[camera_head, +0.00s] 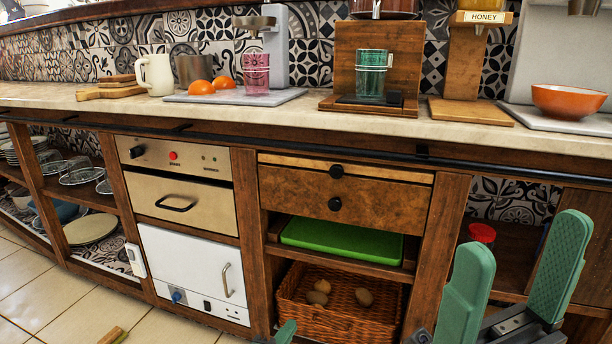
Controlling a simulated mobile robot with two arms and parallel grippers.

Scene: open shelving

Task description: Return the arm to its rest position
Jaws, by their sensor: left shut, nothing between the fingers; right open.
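My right gripper (523,240) is at the lower right, in front of the open shelf. Its two green fingers stand wide apart and upright, with nothing between them. My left gripper (286,332) shows only as a small green fingertip at the bottom edge, in front of the wicker basket. It is shut and holds nothing that shows. Both arms are mostly out of view below the frame.
A wicker basket (340,312) with several potatoes sits below a green tray (342,240). A red-lidded jar (482,235) stands behind my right gripper. Above, the counter edge (300,119) holds an orange bowl (568,101), glasses and oranges. Open tiled floor (50,305) lies left.

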